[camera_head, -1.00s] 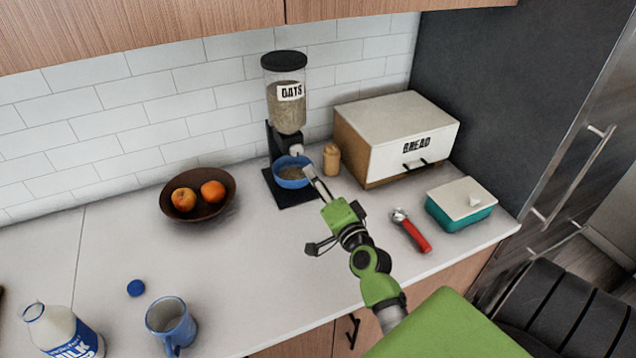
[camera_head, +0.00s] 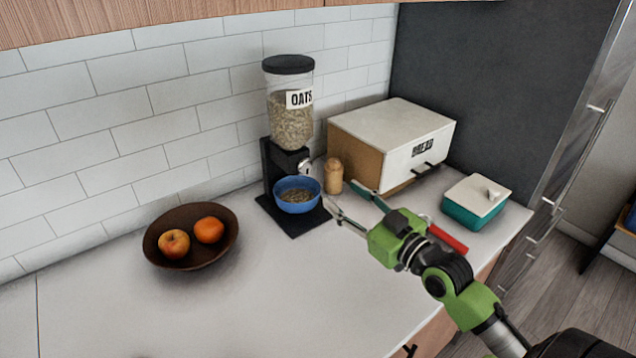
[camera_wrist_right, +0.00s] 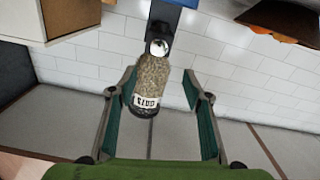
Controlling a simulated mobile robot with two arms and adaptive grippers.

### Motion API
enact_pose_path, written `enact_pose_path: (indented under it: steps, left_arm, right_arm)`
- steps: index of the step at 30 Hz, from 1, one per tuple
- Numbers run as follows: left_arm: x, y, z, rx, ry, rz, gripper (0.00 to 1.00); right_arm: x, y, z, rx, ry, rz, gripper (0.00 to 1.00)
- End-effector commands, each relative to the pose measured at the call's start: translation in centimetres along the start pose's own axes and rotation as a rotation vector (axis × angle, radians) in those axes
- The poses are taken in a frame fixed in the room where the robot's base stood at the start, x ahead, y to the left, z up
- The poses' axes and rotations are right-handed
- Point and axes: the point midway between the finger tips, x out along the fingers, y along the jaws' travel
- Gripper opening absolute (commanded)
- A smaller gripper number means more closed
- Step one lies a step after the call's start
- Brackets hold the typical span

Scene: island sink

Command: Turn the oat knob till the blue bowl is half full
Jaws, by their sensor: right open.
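The oat dispenser (camera_head: 291,122) stands upright against the tiled wall, with a clear jar of oats and a black base. Its light knob (camera_head: 305,166) is at the front below the jar; it also shows in the wrist view (camera_wrist_right: 158,47). The blue bowl (camera_head: 297,207) sits on the base under the outlet, with oats inside, below the rim; its exact level is hard to tell. My right gripper (camera_head: 340,195) is open and empty, just right of the bowl, apart from the knob. In the wrist view its fingers are spread. My left gripper is out of view.
A wooden shaker (camera_head: 334,177) stands right of the bowl, close to the gripper, with the bread box (camera_head: 362,155) behind. A red-handled tool (camera_head: 447,238) and a teal butter dish (camera_head: 476,202) lie right. A fruit bowl (camera_head: 160,250) is left. The front counter is clear.

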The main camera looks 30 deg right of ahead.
Motion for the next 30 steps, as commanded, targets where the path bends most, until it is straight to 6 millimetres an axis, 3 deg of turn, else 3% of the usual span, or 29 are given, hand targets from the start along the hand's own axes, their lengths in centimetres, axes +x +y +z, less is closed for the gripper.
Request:
enact_pose_path:
  steps: [5, 9, 12, 17, 24, 30]
  left_arm:
    - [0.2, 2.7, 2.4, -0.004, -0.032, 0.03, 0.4]
    - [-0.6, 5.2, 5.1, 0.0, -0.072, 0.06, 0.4]
    - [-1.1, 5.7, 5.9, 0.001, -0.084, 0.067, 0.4]
    - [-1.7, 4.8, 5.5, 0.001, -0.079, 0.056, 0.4]
    - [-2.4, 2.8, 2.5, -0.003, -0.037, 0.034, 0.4]
    - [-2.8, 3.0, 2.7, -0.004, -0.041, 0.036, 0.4]
  right_arm:
    - [0.1, -0.7, 0.1, -0.07, -0.005, -0.026, 0.45]
    - [1.3, -0.6, -0.2, -0.067, -0.002, -0.023, 0.45]
    - [2.7, -0.7, -0.3, -0.066, -0.001, -0.023, 0.45]
    - [5.4, -0.7, -0.3, -0.065, -0.002, -0.023, 0.45]
    - [9.6, -0.8, -0.2, -0.063, -0.003, -0.023, 0.45]
    - [12.3, -0.9, 0.0, -0.064, -0.004, -0.023, 0.45]
